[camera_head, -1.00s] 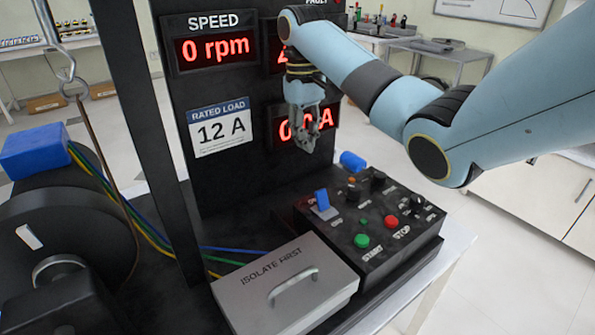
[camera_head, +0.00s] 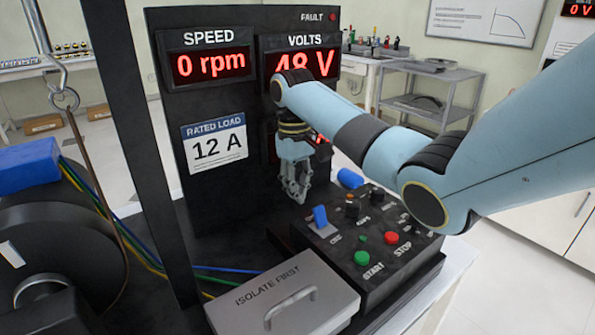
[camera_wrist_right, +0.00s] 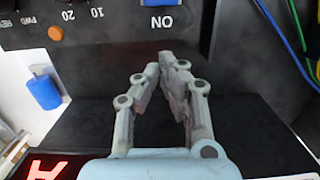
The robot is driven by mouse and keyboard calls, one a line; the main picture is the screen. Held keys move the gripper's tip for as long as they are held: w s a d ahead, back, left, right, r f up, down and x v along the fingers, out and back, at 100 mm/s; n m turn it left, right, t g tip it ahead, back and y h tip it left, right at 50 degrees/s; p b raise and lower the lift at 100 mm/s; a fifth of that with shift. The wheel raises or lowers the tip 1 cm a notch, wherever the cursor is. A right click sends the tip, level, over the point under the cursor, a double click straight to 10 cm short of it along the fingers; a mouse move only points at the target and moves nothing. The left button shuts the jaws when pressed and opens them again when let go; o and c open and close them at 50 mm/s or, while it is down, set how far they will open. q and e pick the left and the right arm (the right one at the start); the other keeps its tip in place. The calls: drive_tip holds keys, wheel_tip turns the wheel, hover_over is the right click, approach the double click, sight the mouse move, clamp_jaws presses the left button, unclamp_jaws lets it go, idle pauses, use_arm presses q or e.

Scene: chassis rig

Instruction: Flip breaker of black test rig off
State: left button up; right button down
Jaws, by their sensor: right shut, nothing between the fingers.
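The black test rig's control box (camera_head: 375,265) stands on the table in front of the tall display panel. Its breaker is a blue lever (camera_head: 320,216) on a light plate at the box's left back corner. In the right wrist view, a bit of blue (camera_wrist_right: 158,2) shows at the top edge above the label ON. My right gripper (camera_head: 300,198) is shut and empty, pointing down just behind and left of the breaker, apart from it. Its fingers (camera_wrist_right: 166,62) also show in the right wrist view, pointing towards the box. My left gripper is not in view.
The panel (camera_head: 230,190) stands close behind my right gripper and reads 0 rpm and 48 V. A grey ISOLATE FIRST box (camera_head: 285,290) lies in front left. Green START (camera_head: 362,258) and red STOP (camera_head: 391,238) buttons and a blue cylinder (camera_head: 350,178) are near.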

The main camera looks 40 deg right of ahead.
sight(320, 216)
drive_tip(key=shift+s+f, duration=0.25)
drive_tip(key=shift+f, duration=0.6)
drive_tip(key=shift+s+a+r+p, duration=0.1)
drive_tip(key=shift+s+r+p, duration=0.3)
drive_tip(key=shift+s, duration=0.2)
drive_tip(key=shift+s+r+p, duration=0.35)
drive_tip(key=shift+s+r, duration=0.05)
drive_tip(key=shift+s, duration=0.15)
drive_tip(key=shift+s+a+r, duration=0.1)
drive_tip(key=shift+s+r, duration=0.05)
drive_tip(key=shift+s, duration=0.4)
